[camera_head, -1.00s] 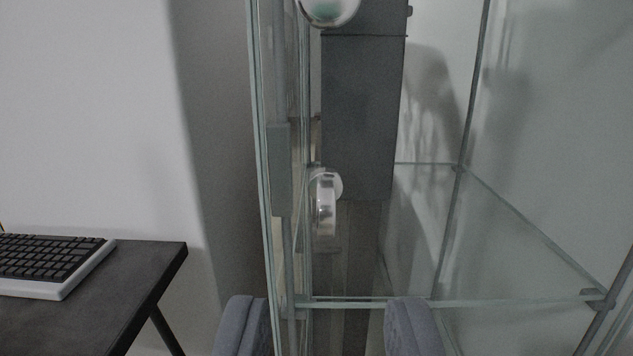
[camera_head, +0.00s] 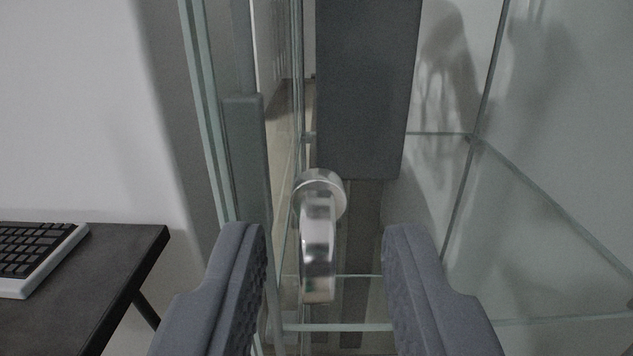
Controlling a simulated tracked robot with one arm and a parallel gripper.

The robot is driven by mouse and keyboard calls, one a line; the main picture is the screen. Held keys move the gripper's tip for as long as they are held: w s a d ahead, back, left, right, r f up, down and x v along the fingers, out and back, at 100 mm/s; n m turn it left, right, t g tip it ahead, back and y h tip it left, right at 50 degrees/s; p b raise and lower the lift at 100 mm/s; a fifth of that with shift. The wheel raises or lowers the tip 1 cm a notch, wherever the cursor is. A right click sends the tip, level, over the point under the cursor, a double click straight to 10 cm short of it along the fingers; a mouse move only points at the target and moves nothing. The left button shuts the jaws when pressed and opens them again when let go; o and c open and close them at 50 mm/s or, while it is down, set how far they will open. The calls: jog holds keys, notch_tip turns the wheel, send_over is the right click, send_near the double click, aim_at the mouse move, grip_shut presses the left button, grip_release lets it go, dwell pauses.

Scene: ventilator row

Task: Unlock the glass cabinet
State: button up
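The glass cabinet (camera_head: 560,215) fills the middle and right of the view, with clear panes and thin glass edges. A shiny metal lock piece (camera_head: 318,245), with a round base and a flat tab toward me, sits on its near side. My gripper (camera_head: 322,240) is open, with one grey finger on each side of the metal piece. Neither finger visibly touches it; the gap is wider on the right. A grey-green strip (camera_head: 246,160) runs along the glass edge left of it. Whether a key is part of the metal piece, I cannot tell.
A dark table (camera_head: 90,285) with a black and white keyboard (camera_head: 38,255) stands at the lower left. A dark grey box-like panel (camera_head: 365,90) shows behind the glass. A plain wall (camera_head: 70,110) is at the left.

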aim_at(328, 271)
jog(key=shift+w+r+p, duration=0.25)
jog(key=shift+w+p, duration=0.85)
jog(key=shift+p, duration=0.35)
jog(key=shift+w+a+p, duration=0.1)
jog(key=shift+w+p, duration=0.25)
jog(key=shift+p, duration=0.15)
jog(key=shift+f, duration=0.15)
grip_shut()
jog(key=shift+w+d, duration=0.1)
jog(key=shift+d, duration=0.15)
jog(key=shift+a, duration=0.15)
